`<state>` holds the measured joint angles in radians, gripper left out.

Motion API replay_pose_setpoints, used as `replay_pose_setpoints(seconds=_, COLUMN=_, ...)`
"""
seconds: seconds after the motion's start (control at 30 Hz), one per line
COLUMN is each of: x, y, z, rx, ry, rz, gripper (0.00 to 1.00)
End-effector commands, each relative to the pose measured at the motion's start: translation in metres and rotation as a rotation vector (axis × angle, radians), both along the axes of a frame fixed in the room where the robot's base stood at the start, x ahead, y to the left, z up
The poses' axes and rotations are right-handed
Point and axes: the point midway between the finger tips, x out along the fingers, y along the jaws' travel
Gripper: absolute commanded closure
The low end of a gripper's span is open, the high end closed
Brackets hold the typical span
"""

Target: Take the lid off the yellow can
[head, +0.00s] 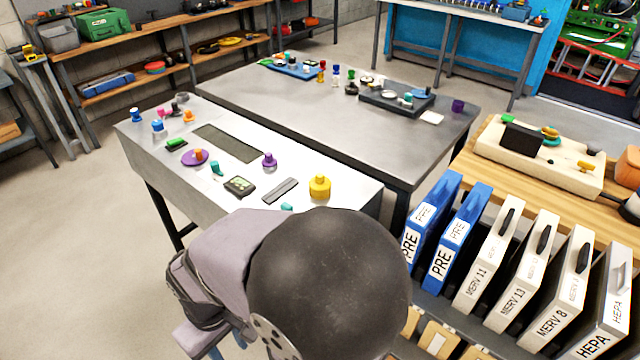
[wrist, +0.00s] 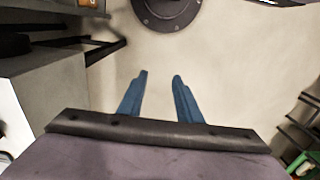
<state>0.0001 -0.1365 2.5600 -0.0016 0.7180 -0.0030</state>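The yellow can (head: 319,188) stands upright near the front right end of the light grey bench (head: 340,208). A narrower yellow part sits on its top, but it is too small to tell the lid from the body. In the wrist view the two blue fingers of my gripper (wrist: 160,78) are apart with nothing between them. They point over bare floor, and the can is not in that view.
Beside the can lie a grey flat bar (head: 280,190) and a dark green gauge-like box (head: 239,186). A purple can (head: 269,160) stands behind. Blue and white filter panels (head: 459,237) stand in a rack at right. A steel table (head: 300,100) adjoins the bench.

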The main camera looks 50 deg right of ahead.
Motion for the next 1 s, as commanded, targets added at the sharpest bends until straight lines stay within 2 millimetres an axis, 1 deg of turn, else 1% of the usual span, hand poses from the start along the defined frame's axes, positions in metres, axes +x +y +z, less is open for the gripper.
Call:
replay_pose_setpoints(seconds=0.37, x=0.000, y=-0.002, z=0.002, rx=0.000, ry=0.000, rz=-0.008, gripper=0.59)
replay_pose_setpoints(seconds=0.47, x=0.000, y=-0.009, z=0.010, rx=0.000, ry=0.000, rz=-0.040, gripper=0.59)
replay_pose_setpoints(seconds=0.57, x=-0.005, y=-0.023, z=0.021, rx=0.001, ry=0.020, rz=-0.108, gripper=0.59)
replay_pose_setpoints(seconds=0.77, x=-0.033, y=-0.068, z=0.040, rx=0.025, ry=0.146, rz=-0.347, gripper=0.59)
replay_pose_setpoints(seconds=0.8, x=-0.035, y=-0.079, z=0.046, rx=0.033, ry=0.165, rz=-0.404, gripper=0.59)
replay_pose_setpoints(seconds=0.87, x=-0.035, y=-0.099, z=0.054, rx=0.045, ry=0.184, rz=-0.490, gripper=0.59)
replay_pose_setpoints(seconds=0.97, x=-0.028, y=-0.142, z=0.066, rx=0.055, ry=0.188, rz=-0.620, gripper=0.59)
replay_pose_setpoints(seconds=1.0, x=-0.023, y=-0.163, z=0.069, rx=0.054, ry=0.177, rz=-0.668, gripper=0.59)
